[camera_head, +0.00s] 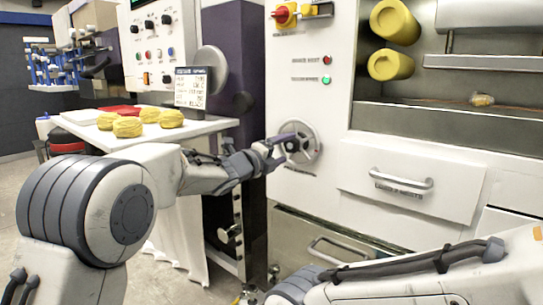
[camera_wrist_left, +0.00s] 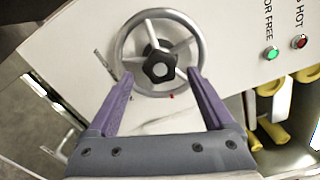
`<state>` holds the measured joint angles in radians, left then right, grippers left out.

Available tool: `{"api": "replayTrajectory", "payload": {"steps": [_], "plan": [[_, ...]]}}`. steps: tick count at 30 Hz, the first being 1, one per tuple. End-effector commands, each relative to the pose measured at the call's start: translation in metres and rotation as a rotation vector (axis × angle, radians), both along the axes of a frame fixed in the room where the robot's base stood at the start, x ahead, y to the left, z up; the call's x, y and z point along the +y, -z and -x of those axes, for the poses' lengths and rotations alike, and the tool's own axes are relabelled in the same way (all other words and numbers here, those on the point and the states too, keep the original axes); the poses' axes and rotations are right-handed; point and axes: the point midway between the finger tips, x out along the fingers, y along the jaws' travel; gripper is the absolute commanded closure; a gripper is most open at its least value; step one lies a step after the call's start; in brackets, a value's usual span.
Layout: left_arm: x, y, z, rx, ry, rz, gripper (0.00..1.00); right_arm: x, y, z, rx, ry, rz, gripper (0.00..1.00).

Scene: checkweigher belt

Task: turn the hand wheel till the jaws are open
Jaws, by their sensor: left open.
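The hand wheel (camera_head: 317,146) is a grey metal wheel on the white machine front, right of my left gripper in the head view. In the left wrist view the wheel (camera_wrist_left: 160,14) shows its round rim, spokes and a dark knobbed hub. My left gripper (camera_head: 284,152) faces the wheel with its purple fingers apart. In the left wrist view the fingertips (camera_wrist_left: 160,74) lie on either side of the hub, in front of the lower rim; contact is not clear. Horizontal metal bars (camera_head: 488,62) sit in the machine's opening; I cannot tell whether they are the jaws.
A red-yellow switch (camera_head: 284,15) and a lit green lamp (camera_head: 326,80) sit above the wheel. A white drawer (camera_head: 410,200) is to its right. A white table (camera_head: 75,120) with yellow bundles (camera_head: 128,127) stands left. My right arm crosses the bottom right.

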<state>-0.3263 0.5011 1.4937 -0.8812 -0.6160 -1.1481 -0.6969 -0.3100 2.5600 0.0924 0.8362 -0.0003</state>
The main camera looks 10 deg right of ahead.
Motion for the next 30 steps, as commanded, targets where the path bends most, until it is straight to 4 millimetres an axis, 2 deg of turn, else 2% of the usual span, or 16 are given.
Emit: {"api": "replayTrajectory", "payload": {"steps": [6,12,26,30], "plan": [[0.031,-0.001,0.030,0.000,-0.001,0.000,0.14,0.000,-0.002,0.000,0.000,0.000,0.000,0.14],[0.049,-0.001,0.048,0.000,-0.001,0.000,0.14,0.000,-0.004,0.000,0.000,0.000,0.000,0.14],[0.054,0.000,0.054,0.003,-0.001,0.001,0.14,0.000,-0.004,0.000,0.000,0.000,0.000,0.14],[0.056,0.008,0.062,0.122,-0.061,0.044,0.14,0.000,-0.005,0.000,0.000,0.000,0.000,0.14]]}}
